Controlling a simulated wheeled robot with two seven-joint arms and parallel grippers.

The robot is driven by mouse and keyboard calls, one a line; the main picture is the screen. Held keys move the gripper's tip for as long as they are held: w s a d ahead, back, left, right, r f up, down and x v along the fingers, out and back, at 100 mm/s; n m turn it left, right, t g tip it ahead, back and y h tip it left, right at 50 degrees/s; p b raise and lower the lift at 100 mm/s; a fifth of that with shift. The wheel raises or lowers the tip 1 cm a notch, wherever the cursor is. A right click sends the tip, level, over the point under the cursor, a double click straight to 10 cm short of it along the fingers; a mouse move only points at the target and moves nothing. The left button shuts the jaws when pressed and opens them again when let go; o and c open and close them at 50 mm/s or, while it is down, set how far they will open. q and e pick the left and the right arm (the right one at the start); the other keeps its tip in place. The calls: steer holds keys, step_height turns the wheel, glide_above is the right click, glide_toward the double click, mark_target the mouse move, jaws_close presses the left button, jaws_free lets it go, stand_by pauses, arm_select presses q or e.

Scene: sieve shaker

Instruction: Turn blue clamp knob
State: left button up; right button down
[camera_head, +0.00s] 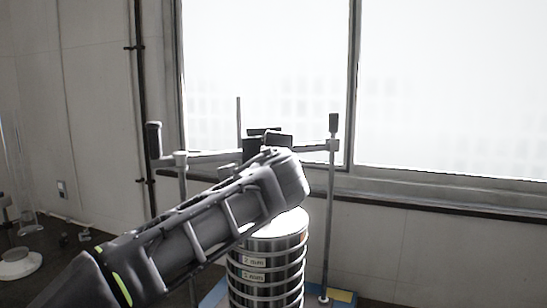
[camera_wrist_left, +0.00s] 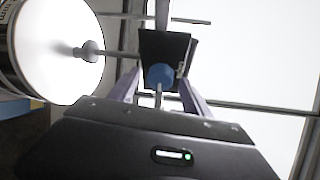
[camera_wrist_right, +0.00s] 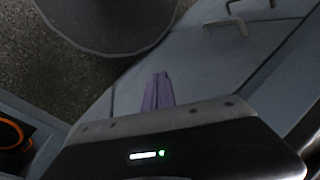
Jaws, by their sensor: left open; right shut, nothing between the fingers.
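The blue clamp knob (camera_wrist_left: 160,76) shows in the left wrist view, in front of a black block (camera_wrist_left: 165,48) and with a thin rod below it. My left gripper (camera_wrist_left: 161,88) is open, with its purple fingers on either side of the knob. I cannot tell whether they touch it. In the head view my left arm crosses in front of the shaker's top and hides the knob. The sieve stack (camera_head: 266,262) stands below, with a bright lid (camera_wrist_left: 55,50). My right gripper (camera_wrist_right: 157,92) is shut and empty, away from the shaker.
A window and ledge lie behind. A white dish (camera_head: 18,264) and clear glassware (camera_head: 22,215) stand at far left. Grey panels with handles (camera_wrist_right: 235,25) lie below my right gripper.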

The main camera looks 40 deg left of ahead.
arm_select(q)
steer(key=b+v, duration=0.2)
steer(key=v, duration=0.5)
steer(key=shift+f, duration=0.1)
stand_by(0.4)
